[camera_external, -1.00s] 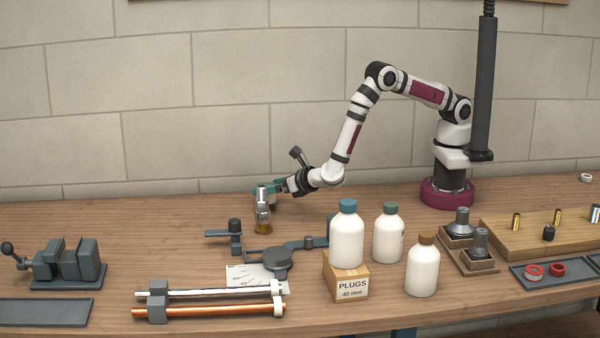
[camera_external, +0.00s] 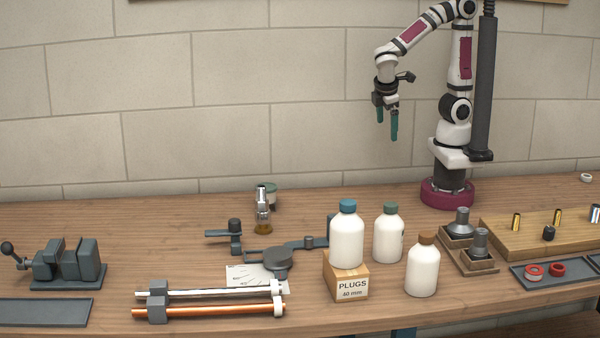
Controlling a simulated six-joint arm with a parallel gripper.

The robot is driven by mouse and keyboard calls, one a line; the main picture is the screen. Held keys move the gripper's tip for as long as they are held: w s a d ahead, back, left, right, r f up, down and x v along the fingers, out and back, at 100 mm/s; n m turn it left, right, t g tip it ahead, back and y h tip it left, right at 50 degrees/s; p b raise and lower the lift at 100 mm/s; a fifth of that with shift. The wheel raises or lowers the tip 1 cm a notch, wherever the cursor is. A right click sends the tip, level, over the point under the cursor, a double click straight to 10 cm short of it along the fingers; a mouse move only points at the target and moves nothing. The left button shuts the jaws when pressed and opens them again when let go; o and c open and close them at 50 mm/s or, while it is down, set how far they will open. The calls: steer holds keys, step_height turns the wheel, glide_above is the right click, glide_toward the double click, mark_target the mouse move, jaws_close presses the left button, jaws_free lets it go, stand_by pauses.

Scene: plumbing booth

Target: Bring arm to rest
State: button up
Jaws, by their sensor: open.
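My gripper (camera_external: 387,132) is high above the bench, in front of the block wall, with its teal fingers pointing down. It is open, and nothing shows between its fingers. My arm is folded up above its dark red base at the back right of the bench. A small metal fitting with an amber lower part (camera_external: 263,212) stands upright on the bench at the back, left of the middle. A small container with a green top (camera_external: 270,192) sits just behind it, partly hidden. My gripper is well apart from both.
White bottles (camera_external: 389,234) and a PLUGS box (camera_external: 345,283) stand front centre. A bending tool (camera_external: 276,261), racked pipes (camera_external: 210,310) and a vise (camera_external: 68,262) are at left. A wooden block with fittings (camera_external: 537,237) is at right. A dark column (camera_external: 484,90) rises beside my arm.

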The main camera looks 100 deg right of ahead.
steer(key=s+a+r+m+t+y, duration=0.1)
steer(key=s+a+m+y, duration=0.5)
steer(key=s+a+m, duration=0.1)
steer(key=shift+a+m+t, duration=0.3)
steer(key=shift+m, duration=0.1)
steer(key=shift+r, duration=0.1)
stand_by(0.4)
